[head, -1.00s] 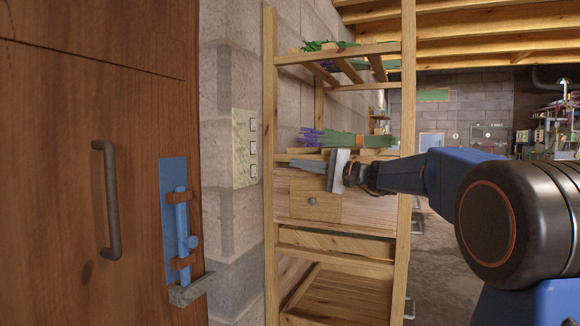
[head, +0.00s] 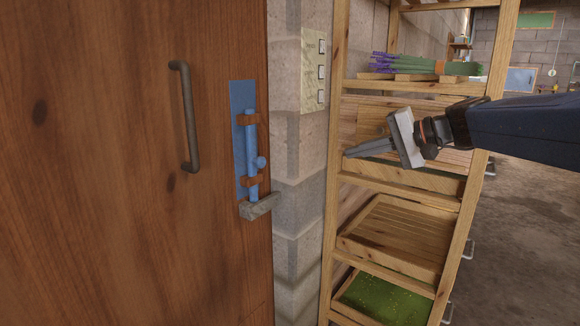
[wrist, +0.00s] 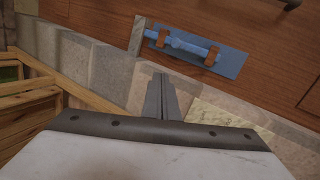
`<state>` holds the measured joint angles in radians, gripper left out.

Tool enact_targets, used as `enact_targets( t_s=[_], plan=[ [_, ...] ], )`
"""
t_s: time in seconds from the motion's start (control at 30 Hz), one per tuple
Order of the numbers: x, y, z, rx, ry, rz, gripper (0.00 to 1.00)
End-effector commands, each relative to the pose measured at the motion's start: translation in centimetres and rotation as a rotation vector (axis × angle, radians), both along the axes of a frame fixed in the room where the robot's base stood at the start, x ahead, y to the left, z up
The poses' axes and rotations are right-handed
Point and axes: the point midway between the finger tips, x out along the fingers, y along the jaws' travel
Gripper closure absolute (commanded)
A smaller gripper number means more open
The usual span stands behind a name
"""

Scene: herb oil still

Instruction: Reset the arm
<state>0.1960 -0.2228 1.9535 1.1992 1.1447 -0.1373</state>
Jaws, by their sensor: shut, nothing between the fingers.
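My gripper (head: 368,149) is in front of the wooden shelf rack in the head view, its fingers pointing left. It also shows in the wrist view (wrist: 161,84), with its fingers together and nothing between them. My blue arm reaches in from the right edge of the head view. Ahead of the fingers, across a gap, is a brown wooden door (head: 100,170) with a grey handle (head: 186,115). A blue bolt (head: 251,150) on a blue plate is fixed to the door. The bolt also shows in the wrist view (wrist: 190,45).
The wooden rack (head: 335,100) stands beside the stone wall (head: 297,170). A lavender bundle (head: 425,65) lies on an upper shelf. A slatted tray (head: 395,235) and a green-filled tray (head: 383,302) sit lower. A switch panel (head: 314,70) is on the wall. Open floor (head: 530,220) lies right.

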Motion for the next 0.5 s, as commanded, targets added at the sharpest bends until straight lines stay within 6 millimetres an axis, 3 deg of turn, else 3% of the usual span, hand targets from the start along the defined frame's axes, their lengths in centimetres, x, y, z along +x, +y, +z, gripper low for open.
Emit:
enact_targets(
  t_s=[0.03, 0.23, 0.5],
  plan=[
    [-2.2, 0.4, -1.6, -0.059, 0.012, 0.011, 1.00],
    [-10.1, 0.0, -8.6, -0.312, 0.062, 0.049, 1.00],
    [-20.0, -3.2, -17.4, -0.659, 0.092, 0.098, 1.00]
  ],
)
